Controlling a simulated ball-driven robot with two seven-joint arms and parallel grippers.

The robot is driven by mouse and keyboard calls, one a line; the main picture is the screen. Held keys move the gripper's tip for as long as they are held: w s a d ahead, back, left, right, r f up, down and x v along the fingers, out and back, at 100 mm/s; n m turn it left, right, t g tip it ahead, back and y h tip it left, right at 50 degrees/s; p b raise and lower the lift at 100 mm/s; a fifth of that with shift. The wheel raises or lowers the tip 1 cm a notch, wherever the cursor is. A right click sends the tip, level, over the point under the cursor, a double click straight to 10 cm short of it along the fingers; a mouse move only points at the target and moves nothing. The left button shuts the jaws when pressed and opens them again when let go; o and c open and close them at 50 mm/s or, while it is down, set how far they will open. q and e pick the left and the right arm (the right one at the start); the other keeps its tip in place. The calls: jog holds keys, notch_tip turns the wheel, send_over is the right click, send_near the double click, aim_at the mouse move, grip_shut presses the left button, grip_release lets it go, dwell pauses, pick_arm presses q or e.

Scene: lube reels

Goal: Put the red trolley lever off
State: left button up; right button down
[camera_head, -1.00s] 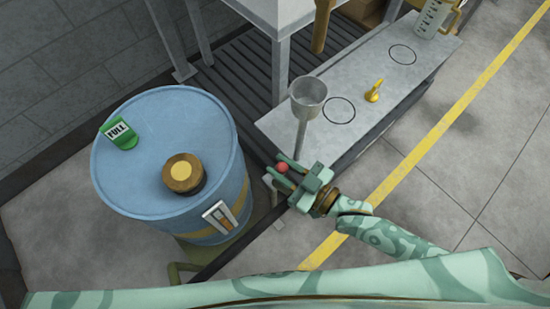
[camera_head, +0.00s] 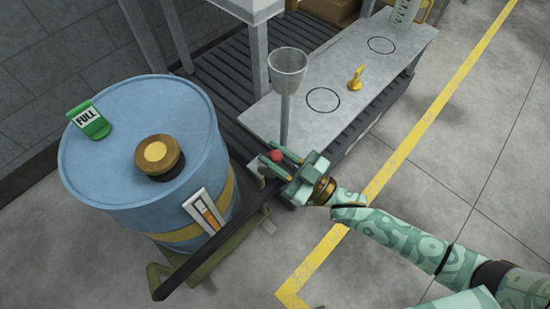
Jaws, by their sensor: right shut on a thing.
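The red trolley lever shows as a small red knob (camera_head: 276,156) right of the blue drum, near the foot of the funnel's post. My right gripper (camera_head: 275,162) is at the knob, with its green fingers on either side of it, shut on the lever. Most of the lever below the knob is hidden by the fingers. The trolley (camera_head: 205,262), an olive frame with a dark bar, shows under and in front of the drum. My left gripper is not in view.
The blue drum (camera_head: 105,165) bears a green FULL tag (camera_head: 90,120) and a brown-gold cap (camera_head: 158,156). A grey bench (camera_head: 330,125) with a funnel (camera_head: 288,68) and a yellow fitting (camera_head: 356,78) stands to the right. Open floor lies beyond the yellow line (camera_head: 400,165).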

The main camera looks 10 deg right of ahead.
jog(key=shift+s+f, duration=0.1)
jog(key=shift+f, duration=0.15)
jog(key=c, duration=1.2)
grip_release()
jog(key=shift+o, duration=0.2)
jog(key=shift+r, duration=0.1)
